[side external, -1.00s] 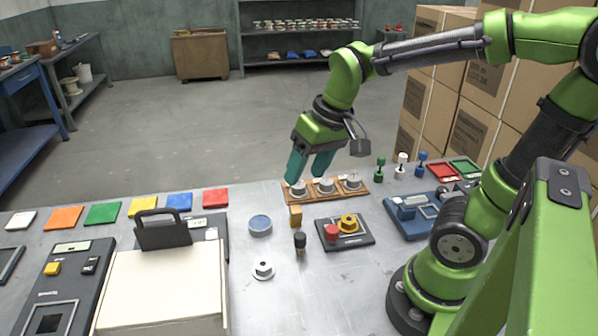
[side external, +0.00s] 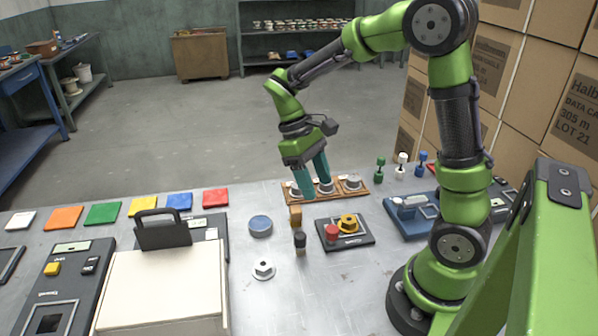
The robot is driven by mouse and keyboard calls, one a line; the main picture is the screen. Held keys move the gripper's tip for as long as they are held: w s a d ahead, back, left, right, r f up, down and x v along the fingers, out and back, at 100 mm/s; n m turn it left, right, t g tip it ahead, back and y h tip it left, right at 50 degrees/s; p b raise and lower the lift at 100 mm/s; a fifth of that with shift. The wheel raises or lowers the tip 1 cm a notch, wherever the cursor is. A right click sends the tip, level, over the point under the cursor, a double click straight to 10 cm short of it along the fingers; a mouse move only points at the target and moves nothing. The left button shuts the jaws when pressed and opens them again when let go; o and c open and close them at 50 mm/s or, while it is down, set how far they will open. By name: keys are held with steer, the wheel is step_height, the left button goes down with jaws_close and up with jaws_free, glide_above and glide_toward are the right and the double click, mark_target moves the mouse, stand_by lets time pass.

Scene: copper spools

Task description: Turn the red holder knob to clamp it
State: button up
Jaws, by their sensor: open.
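The red knob (side external: 332,233) stands on the left part of a dark holder plate (side external: 362,240), beside a yellow knob (side external: 348,222) on the same plate. My gripper (side external: 317,189) points down with its two teal fingers apart and nothing seen between them. In the picture it is above and slightly left of the red knob, apart from it. The fingers overlap the wooden rack (side external: 361,194) behind the holder; I cannot tell how high above it they are. They partly hide the rack's left and middle grey pieces.
A small orange block (side external: 296,216) and a black-topped cylinder (side external: 300,243) stand just left of the holder. A blue fixture (side external: 408,222) is to the right. The table in front of the holder is clear.

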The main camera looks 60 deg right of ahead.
mark_target(332, 229)
steer(key=x, duration=1.1)
steer(key=shift+f, duration=0.2)
steer(key=shift+c, duration=0.4)
steer(key=c, duration=1)
